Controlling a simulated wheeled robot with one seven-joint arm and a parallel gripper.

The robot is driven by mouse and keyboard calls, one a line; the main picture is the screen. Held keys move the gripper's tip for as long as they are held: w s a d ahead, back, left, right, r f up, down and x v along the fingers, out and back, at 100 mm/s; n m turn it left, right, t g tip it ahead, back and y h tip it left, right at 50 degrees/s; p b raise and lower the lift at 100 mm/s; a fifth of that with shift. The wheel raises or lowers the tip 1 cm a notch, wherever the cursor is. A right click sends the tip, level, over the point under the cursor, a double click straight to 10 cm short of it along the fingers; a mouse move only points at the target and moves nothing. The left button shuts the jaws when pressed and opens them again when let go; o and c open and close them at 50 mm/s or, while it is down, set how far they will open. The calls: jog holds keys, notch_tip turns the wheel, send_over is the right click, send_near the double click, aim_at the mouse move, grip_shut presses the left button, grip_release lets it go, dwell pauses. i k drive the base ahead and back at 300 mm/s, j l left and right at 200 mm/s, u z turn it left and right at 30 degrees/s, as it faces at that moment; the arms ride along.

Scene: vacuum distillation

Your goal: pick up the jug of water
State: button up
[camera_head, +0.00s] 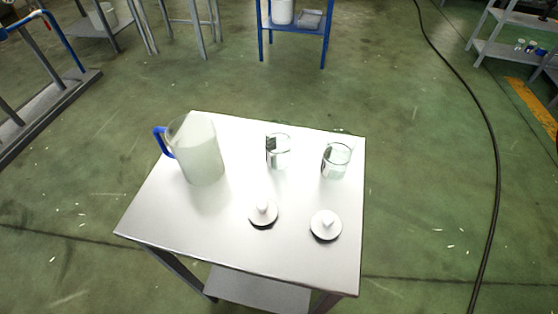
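The jug of water (201,158) is a large translucent, whitish jug. It stands upright on the left back part of the metal table (215,232). Its blue handle (161,141) sticks out to the left, past the table's left edge. The level of the water inside is hard to make out. My gripper is not in view, and nothing touches the jug.
Two glass beakers (278,158) (337,162) stand right of the jug. Two white knobbed lids (263,212) (325,225) lie in front of them. Green floor surrounds the table. A black cable (489,150) runs along the right. Shelves stand behind.

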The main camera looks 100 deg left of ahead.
aim_at(192, 138)
jog(key=k+l+u, duration=0.35)
jog(key=k+u, duration=0.15)
jog(key=k, duration=0.15)
jog(key=k+j+u, duration=0.15)
jog(key=k+u, duration=0.2)
jog(key=k+j+u, duration=0.35)
jog(key=k, duration=0.15)
jog(key=k+j+u, duration=0.5)
jog(key=j, duration=0.15)
jog(key=j+u, duration=0.15)
jog(key=j, duration=0.2)
jog(key=k+j+u, duration=0.15)
jog(key=j, duration=0.2)
